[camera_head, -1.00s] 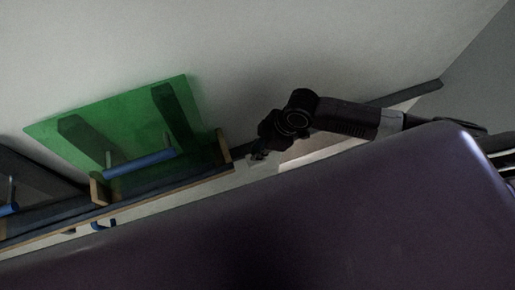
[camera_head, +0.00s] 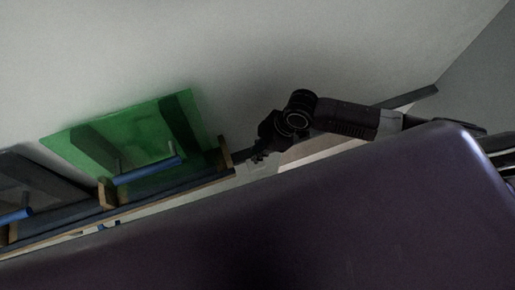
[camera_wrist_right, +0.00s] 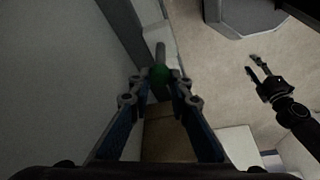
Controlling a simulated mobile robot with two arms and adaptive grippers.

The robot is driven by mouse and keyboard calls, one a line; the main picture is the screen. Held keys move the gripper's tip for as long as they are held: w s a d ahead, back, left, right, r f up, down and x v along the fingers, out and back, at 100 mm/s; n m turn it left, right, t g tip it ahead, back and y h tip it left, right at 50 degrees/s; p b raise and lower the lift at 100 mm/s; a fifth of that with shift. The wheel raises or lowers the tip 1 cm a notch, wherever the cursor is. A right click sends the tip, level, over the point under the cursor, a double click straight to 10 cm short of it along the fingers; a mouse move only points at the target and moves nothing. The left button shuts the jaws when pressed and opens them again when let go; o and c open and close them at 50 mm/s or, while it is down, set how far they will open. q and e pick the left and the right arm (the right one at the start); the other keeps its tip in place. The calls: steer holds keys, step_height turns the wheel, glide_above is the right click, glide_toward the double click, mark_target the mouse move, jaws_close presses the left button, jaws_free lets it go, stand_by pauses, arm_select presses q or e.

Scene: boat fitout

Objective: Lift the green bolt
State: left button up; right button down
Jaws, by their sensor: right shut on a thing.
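The green bolt (camera_wrist_right: 160,74) shows in the right wrist view as a green rounded head with a grey shank beyond it. It sits between the fingertips of my right gripper (camera_wrist_right: 158,88), which is shut on it. In the head view my right gripper (camera_head: 256,158) is small and dark beside the end of a shelf, and the bolt cannot be made out there. My left gripper (camera_wrist_right: 257,70) shows at the right of the right wrist view, open and empty, above the floor.
A translucent green panel (camera_head: 135,135) with a blue rod (camera_head: 147,170) is at the left, next to a long shelf edge (camera_head: 170,192). My large purple body part fills the lower head view. Pale floor (camera_wrist_right: 215,65) shows clear in the right wrist view.

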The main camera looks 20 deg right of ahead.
steer(key=shift+w+a+r, duration=0.1)
steer(key=shift+w+r, duration=0.05)
steer(key=shift+r, duration=0.05)
steer(key=c, duration=2)
jaws_free()
steer(key=shift+c, duration=0.2)
steer(key=shift+o, duration=1.4)
steer(key=v, duration=1.2)
